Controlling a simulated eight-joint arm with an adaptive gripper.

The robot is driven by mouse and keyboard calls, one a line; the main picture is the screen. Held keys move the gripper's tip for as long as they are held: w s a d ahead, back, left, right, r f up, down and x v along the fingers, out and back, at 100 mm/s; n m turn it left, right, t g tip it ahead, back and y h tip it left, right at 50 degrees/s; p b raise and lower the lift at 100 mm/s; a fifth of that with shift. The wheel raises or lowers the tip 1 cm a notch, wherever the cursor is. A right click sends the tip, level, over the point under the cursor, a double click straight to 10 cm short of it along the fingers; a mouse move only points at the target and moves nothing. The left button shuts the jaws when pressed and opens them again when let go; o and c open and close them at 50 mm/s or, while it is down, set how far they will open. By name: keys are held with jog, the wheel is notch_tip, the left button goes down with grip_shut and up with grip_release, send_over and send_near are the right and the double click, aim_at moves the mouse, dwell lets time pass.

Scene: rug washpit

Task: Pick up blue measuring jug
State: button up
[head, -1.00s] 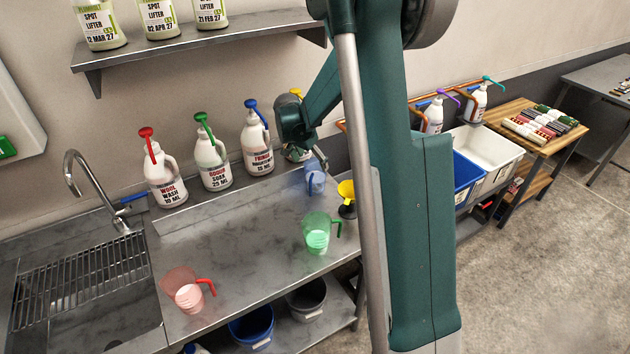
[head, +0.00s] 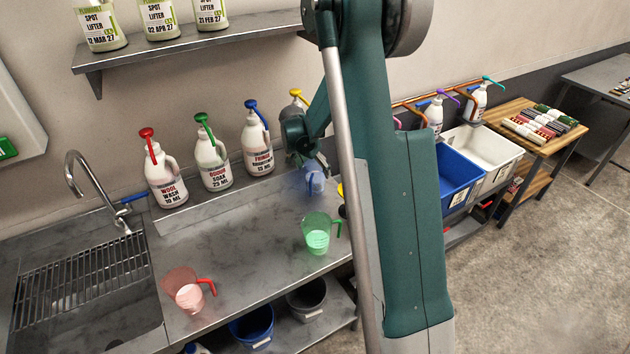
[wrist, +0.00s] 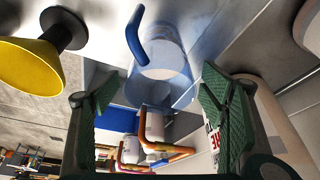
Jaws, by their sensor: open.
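The blue measuring jug (head: 314,180) stands on the steel counter (head: 250,230) near its back edge, below the end of my arm. It is see-through with a solid blue handle. In the wrist view the jug (wrist: 165,60) appears ahead of my gripper (wrist: 155,105), its handle at the upper left. The gripper's two green-padded fingers are spread wide, with the jug lying in line with the gap between them and nothing gripped. In the head view, the fingers are hard to make out beside the jug.
A yellow funnel (wrist: 30,65) on a dark stand is close to the left finger. A white pump bottle (wrist: 275,125) is close behind the right finger. A green jug (head: 317,237) and a red jug (head: 186,290) stand nearer on the counter. Several pump bottles line the back.

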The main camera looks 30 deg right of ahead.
dwell(0.3)
jog(key=c, duration=1.6)
jog(key=shift+r, duration=0.15)
jog(key=s+a+r+b, duration=0.1)
jog(key=s+a, duration=0.2)
jog(key=a, duration=0.5)
jog(key=s+a+r+b, duration=0.1)
jog(key=s+a, duration=0.3)
jog(key=a, duration=0.4)
jog(key=shift+a+r, duration=0.35)
jog(key=shift+r, duration=0.25)
jog(key=shift+w, duration=0.1)
